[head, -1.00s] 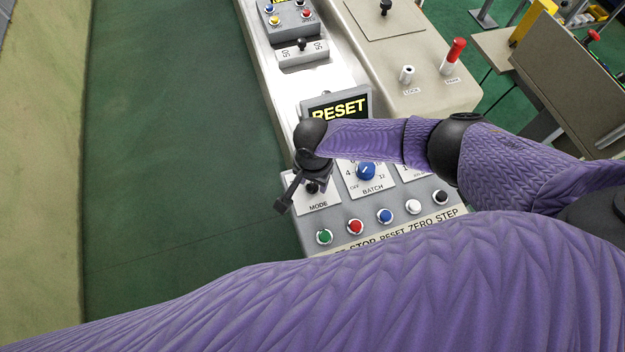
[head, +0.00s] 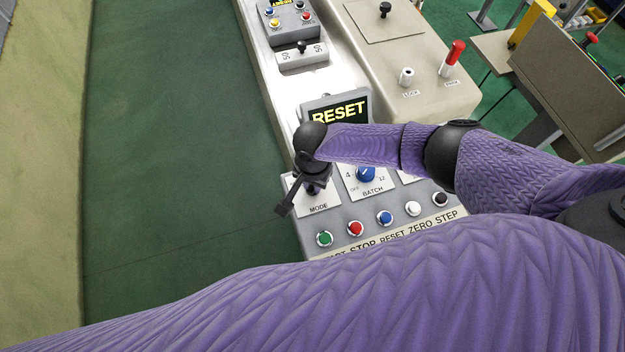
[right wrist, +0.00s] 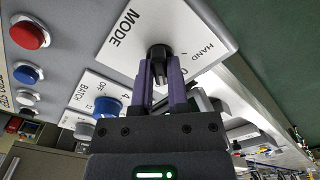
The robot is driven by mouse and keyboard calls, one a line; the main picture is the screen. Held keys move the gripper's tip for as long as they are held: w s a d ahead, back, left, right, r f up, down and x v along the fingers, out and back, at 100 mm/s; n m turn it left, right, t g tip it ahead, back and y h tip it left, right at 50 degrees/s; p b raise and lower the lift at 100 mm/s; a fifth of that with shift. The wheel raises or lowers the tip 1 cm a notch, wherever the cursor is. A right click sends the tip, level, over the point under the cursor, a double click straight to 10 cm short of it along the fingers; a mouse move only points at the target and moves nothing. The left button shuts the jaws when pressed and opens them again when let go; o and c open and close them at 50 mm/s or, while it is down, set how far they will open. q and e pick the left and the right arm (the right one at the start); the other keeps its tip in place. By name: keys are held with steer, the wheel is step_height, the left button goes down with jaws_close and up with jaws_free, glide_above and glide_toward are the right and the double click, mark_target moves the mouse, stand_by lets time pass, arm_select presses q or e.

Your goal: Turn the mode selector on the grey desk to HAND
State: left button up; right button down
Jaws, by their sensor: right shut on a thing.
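The mode selector is a black knob (right wrist: 159,53) on a white plate marked MODE (head: 318,209), at the left end of the grey desk (head: 340,232). In the right wrist view the plate shows the word HAND to the right of the knob, and a partly hidden mark lies behind the finger. My right gripper (head: 314,189) is over the plate, and in the right wrist view its two purple fingers (right wrist: 163,80) are shut on the knob from both sides. The direction of the knob's pointer cannot be told. My left gripper is not in view.
A blue BATCH knob (head: 365,174) sits right of the selector. Green (head: 324,238), red (head: 355,228), blue, white and black buttons line the desk's front. A RESET sign (head: 337,112) stands behind. Green floor is free to the left.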

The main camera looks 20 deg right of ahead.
steer(key=shift+s+n+p, duration=0.15)
steer(key=shift+n+p, duration=0.65)
steer(key=shift+n, duration=0.1)
steer(key=n+p, duration=0.1)
steer(key=n, duration=0.1)
steer(key=shift+d+n, duration=0.1)
steer(key=shift+n, duration=0.2)
steer(key=n, duration=1.2)
steer(key=shift+n, duration=0.4)
steer(key=c, duration=0.6)
jaws_free()
step_height(320, 180, up, 10)
steer(key=p, duration=0.4)
steer(key=shift+d, duration=0.1)
